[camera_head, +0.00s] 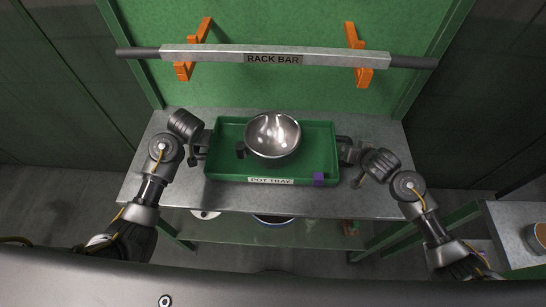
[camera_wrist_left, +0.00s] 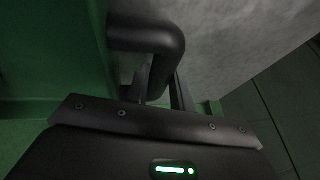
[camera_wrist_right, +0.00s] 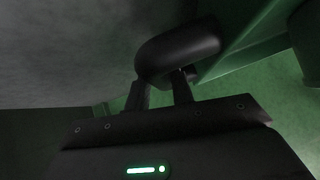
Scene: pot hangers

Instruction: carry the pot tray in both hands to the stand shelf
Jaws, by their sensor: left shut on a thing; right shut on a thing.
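The green pot tray (camera_head: 222,160), with a "POT TRAY" label on its front, is over the grey stand top (camera_head: 375,205); I cannot tell whether it touches it. A shiny metal bowl (camera_head: 273,135), a small dark block (camera_head: 240,149) and a purple block (camera_head: 318,179) are in it. My left gripper (camera_head: 204,144) is shut on the tray's dark left handle (camera_wrist_left: 150,38), close up in the left wrist view. My right gripper (camera_head: 350,156) is shut on the dark right handle (camera_wrist_right: 178,50). The tray looks about level.
A grey rack bar (camera_head: 215,55) on orange brackets (camera_head: 354,40) crosses the green back panel above the tray. A lower shelf (camera_head: 235,230) under the top holds a blue-rimmed pot (camera_head: 273,219) and a white item (camera_head: 206,214). Another table (camera_head: 515,225) stands at right.

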